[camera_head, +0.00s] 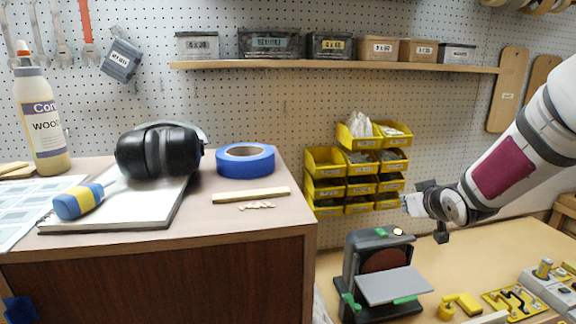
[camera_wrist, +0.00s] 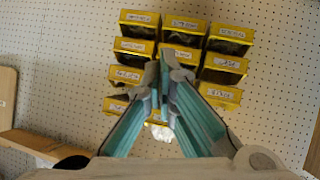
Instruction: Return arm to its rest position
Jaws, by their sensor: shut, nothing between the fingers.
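My gripper (camera_head: 408,206) is at the right of the head view, at the end of my raised white arm. It is in the air above the bench, near the right side of the yellow bins (camera_head: 357,187) and above the sander (camera_head: 384,275). In the wrist view my gripper (camera_wrist: 165,62) points at the pegboard and the yellow bins (camera_wrist: 184,22). Its fingers meet at the tips and hold nothing. The fingers hide part of the middle bins.
A cabinet (camera_head: 160,275) at the left carries black ear muffs (camera_head: 160,150), blue tape (camera_head: 245,160), a glue bottle (camera_head: 42,125) and a wood strip (camera_head: 251,195). A shelf (camera_head: 340,66) with several boxes hangs above. Yellow parts (camera_head: 460,304) lie on the bench (camera_head: 500,250).

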